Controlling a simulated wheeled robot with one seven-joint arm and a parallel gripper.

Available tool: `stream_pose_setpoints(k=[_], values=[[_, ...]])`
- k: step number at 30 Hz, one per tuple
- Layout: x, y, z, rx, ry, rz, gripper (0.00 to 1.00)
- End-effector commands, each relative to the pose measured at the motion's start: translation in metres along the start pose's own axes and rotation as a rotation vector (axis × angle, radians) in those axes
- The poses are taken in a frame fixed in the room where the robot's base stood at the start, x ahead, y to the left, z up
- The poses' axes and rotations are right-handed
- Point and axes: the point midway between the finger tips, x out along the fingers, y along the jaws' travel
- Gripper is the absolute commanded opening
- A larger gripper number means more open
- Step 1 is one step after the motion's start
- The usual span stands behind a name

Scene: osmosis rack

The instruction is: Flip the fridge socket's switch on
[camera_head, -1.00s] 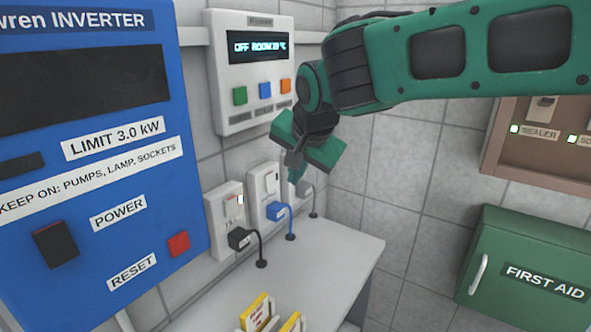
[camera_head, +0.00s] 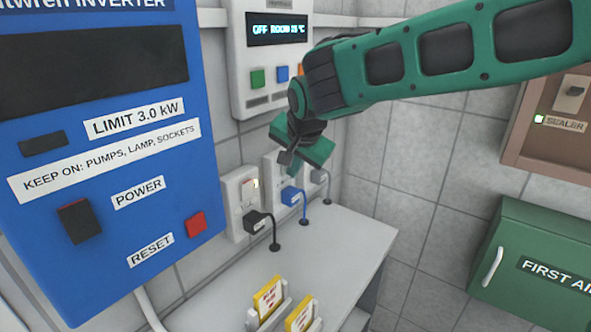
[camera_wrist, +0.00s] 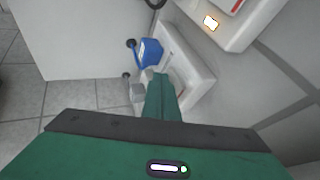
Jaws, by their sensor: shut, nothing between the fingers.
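Three white wall sockets stand in a row above the counter. The left socket (camera_head: 240,203) has a black plug (camera_head: 258,222) and a lit indicator. The middle socket (camera_head: 274,178) has a blue plug (camera_head: 292,197); the right one has a grey plug (camera_head: 318,176) and is mostly hidden. No fridge label is legible. My gripper (camera_head: 294,168) is shut and empty, in front of the middle socket's upper part, hiding its switch. In the wrist view my shut fingers (camera_wrist: 161,80) overlap the middle socket (camera_wrist: 193,80), beside the blue plug (camera_wrist: 150,52). Contact cannot be told.
A blue inverter (camera_head: 110,180) with power and reset switches is at the left. A white control panel (camera_head: 250,75) hangs above the sockets. Yellow cards (camera_head: 268,298) stand on the counter (camera_head: 345,235). A green first aid box (camera_head: 530,265) is at the right.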

Motion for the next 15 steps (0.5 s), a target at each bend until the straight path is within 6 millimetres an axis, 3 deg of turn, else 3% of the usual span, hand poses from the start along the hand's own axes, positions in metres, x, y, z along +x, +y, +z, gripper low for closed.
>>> stream_pose_setpoints(k=[15], values=[[0.0023, -0.0040, 0.0001, 0.000, 0.000, -0.001, 0.00]])
